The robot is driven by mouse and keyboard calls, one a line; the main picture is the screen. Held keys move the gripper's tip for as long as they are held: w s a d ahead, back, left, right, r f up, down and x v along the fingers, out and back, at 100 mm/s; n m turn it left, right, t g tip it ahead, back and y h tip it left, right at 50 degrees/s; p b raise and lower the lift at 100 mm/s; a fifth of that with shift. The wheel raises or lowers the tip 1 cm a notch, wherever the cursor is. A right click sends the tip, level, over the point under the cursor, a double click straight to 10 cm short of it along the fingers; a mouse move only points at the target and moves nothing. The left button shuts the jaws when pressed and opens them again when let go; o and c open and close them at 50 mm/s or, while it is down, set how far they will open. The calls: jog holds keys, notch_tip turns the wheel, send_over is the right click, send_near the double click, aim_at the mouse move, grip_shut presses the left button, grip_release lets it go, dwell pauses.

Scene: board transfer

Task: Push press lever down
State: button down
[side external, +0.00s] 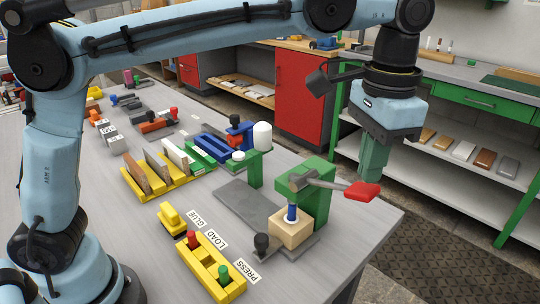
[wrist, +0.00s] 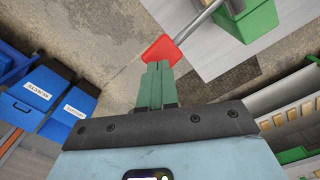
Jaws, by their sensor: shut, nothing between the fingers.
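The green press (side external: 317,205) stands near the table's right corner. Its grey lever (side external: 325,184) extends right, nearly level, to a red handle (side external: 362,191). The red handle also shows in the wrist view (wrist: 163,48), just beyond my fingertips. A blue ram (side external: 292,212) sits over a tan block (side external: 290,231) on the press base. My gripper (side external: 373,176) points down with green fingers shut and empty, its tips right at or just above the handle. In the wrist view the fingertips (wrist: 158,66) overlap the handle's near edge. I cannot tell whether they touch.
A black knob (side external: 262,243) stands left of the press. A yellow tray with red and green knobs (side external: 210,268) lies at the table's front. A green stand with a white bottle (side external: 262,136) is behind. The handle overhangs near the table's right edge, with floor beyond.

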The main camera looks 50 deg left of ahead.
jog(key=shift+f, duration=0.1)
notch_tip(320, 180, down, 9)
dwell(1.7)
jog(key=shift+r, duration=4.85)
